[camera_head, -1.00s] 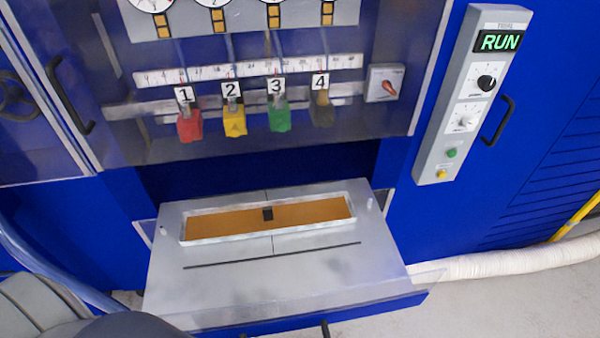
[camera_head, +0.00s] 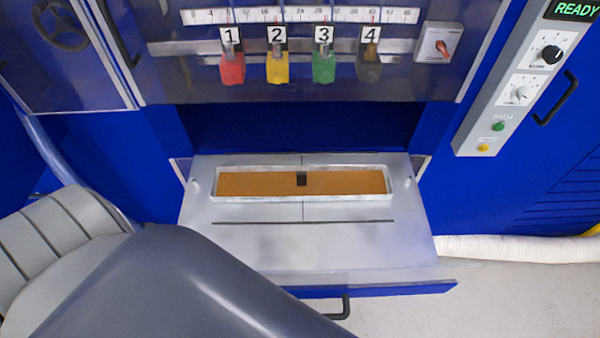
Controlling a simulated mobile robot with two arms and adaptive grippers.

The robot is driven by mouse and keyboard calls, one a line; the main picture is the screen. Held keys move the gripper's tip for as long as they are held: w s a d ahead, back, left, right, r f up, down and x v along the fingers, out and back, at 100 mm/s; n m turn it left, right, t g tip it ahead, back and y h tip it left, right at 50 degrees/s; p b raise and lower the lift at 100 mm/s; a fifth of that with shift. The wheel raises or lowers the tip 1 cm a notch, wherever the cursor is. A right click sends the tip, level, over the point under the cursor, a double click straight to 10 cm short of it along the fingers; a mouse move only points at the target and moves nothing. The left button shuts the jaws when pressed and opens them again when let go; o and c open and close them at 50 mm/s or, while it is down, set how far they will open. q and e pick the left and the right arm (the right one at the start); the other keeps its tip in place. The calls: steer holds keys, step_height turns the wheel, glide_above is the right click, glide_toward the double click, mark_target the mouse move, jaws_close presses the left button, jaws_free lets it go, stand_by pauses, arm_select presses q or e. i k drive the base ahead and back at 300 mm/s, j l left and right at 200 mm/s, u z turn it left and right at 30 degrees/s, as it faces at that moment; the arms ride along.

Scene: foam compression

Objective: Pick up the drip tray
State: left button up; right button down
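The drip tray is most likely the long shallow tray (camera_head: 305,198) with a pale metal rim and an orange-brown inside. It lies flat on the grey pulled-out shelf (camera_head: 250,256) of the blue machine. A small dark block (camera_head: 302,179) sits at the middle of the tray's far side. A large grey part of my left arm fills the lower left and covers the shelf's front left corner. Neither of my grippers shows in the view.
Numbered red (camera_head: 232,70), yellow (camera_head: 277,68), green (camera_head: 324,68) and dark (camera_head: 369,69) blocks hang above behind a clear panel. A control panel (camera_head: 518,85) reading READY is at right. A black handle (camera_head: 341,308) sticks out below the shelf. A white hose (camera_head: 515,248) runs along the floor at right.

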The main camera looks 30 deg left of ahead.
mark_target(322, 182)
steer(key=u, duration=1.05)
